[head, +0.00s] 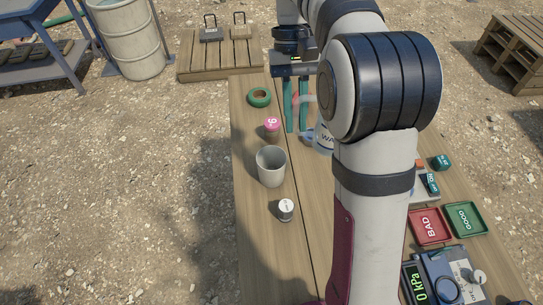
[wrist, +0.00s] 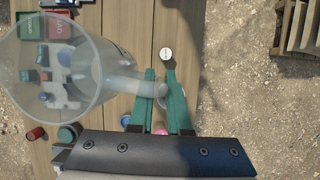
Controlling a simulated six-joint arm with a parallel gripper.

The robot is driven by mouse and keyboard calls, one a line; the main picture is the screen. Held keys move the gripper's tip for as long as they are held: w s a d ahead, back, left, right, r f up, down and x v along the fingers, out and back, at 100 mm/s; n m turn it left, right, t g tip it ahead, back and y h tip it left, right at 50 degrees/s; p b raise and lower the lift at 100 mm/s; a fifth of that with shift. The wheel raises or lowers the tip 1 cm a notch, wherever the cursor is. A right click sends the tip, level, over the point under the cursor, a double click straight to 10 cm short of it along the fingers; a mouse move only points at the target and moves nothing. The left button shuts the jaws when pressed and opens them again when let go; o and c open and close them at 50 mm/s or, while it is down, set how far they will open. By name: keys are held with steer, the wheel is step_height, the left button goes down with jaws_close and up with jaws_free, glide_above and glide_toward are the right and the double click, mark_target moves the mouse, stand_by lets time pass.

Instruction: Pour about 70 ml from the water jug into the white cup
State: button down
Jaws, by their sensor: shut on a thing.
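The water jug (head: 323,139) is clear with a "WA" label, and my arm hides much of it in the head view. In the wrist view the jug (wrist: 50,88) fills the left side, its wide mouth facing the camera. My gripper (head: 296,130) has green fingers and is shut on the jug's handle (wrist: 127,86); the fingers also show in the wrist view (wrist: 159,72). I cannot tell how far the jug is above the table. The white cup (head: 271,168) stands upright on the table, in front and left of the gripper; its inside is not clear.
A pink-lidded container (head: 271,126) stands just behind the cup, and a small white-topped container (head: 286,210) in front of it. A green ring (head: 259,97) lies farther back. Red (head: 431,227) and green (head: 465,217) trays and a gauge (head: 442,280) lie right. The table's left edge is near the cup.

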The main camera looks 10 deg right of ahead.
steer(key=w+a+f, duration=0.4)
steer(key=a+f, duration=0.7)
steer(key=a, duration=0.2)
steer(key=w+a+f, duration=0.3)
steer(key=a+f, duration=0.8)
steer(key=a, duration=0.1)
steer(key=d+r+n+y+p, duration=0.2)
steer(key=d+r+n+y, duration=0.2)
steer(key=d+r+y, duration=0.2)
steer(key=shift+d+r+y, duration=0.2)
steer(key=shift+r+y, duration=0.9)
steer(key=shift+y, duration=0.8)
